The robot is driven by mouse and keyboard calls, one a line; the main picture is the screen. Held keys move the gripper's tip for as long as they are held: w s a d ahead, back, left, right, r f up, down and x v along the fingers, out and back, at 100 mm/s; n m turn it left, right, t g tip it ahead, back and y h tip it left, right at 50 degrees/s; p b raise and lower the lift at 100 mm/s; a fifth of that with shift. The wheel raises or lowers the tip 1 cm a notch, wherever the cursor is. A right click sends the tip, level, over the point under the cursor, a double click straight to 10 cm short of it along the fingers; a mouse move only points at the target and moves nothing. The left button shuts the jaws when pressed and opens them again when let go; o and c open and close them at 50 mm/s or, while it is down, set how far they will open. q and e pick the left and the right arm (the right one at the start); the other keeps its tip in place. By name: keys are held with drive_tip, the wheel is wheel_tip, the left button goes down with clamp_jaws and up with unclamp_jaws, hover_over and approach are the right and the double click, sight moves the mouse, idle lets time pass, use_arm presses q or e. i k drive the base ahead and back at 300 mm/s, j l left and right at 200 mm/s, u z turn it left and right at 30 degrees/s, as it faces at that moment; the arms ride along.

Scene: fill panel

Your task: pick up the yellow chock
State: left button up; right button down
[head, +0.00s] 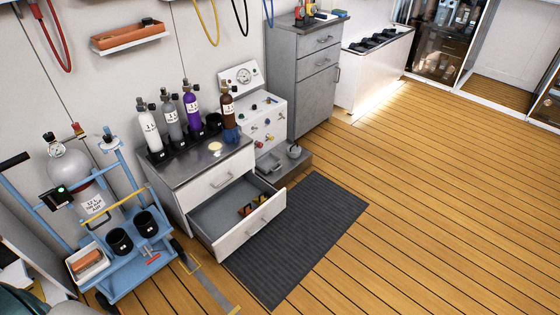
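I cannot make out the yellow chock for certain. Neither of my grippers shows in the head view.
The blue cart carries a grey cylinder (72,170), black cups (119,241) and a white tray (76,271). Several bottles stand on the drawer cabinet (185,172). The open drawer juts out over a dark mat (300,235). The wooden floor (420,200) at right is clear.

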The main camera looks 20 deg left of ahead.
sight(260, 200)
drive_tip(key=u, duration=0.9)
